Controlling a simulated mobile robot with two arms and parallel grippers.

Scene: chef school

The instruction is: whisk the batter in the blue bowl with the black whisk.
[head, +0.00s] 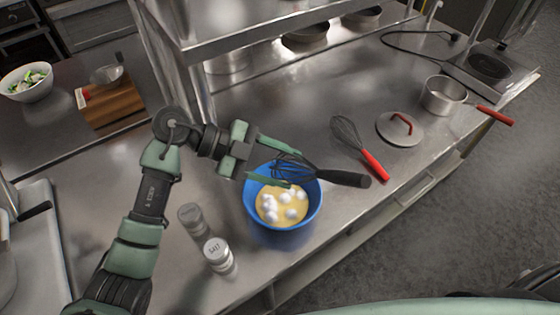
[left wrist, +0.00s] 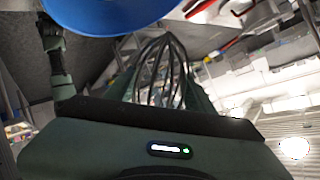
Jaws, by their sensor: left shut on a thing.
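The blue bowl (head: 313,212) stands on the steel counter and holds yellow batter (head: 270,204) with several white lumps; part of its rim shows in the left wrist view (left wrist: 105,12). The black whisk (head: 345,178) lies roughly level over the far rim, its handle pointing right. My left gripper (head: 294,168) is shut on its dark wire end, with one finger on each side. The wires also show close up in the left wrist view (left wrist: 160,70). I cannot tell whether the whisk touches the bowl. My right gripper is not in view.
A red-handled whisk (head: 372,164), a lid (head: 400,129) and a saucepan (head: 442,96) are to the right. Salt and pepper shakers (head: 218,256) stand left of the bowl. A steel shelf (head: 260,38) rises behind. The counter's front edge is close to the bowl.

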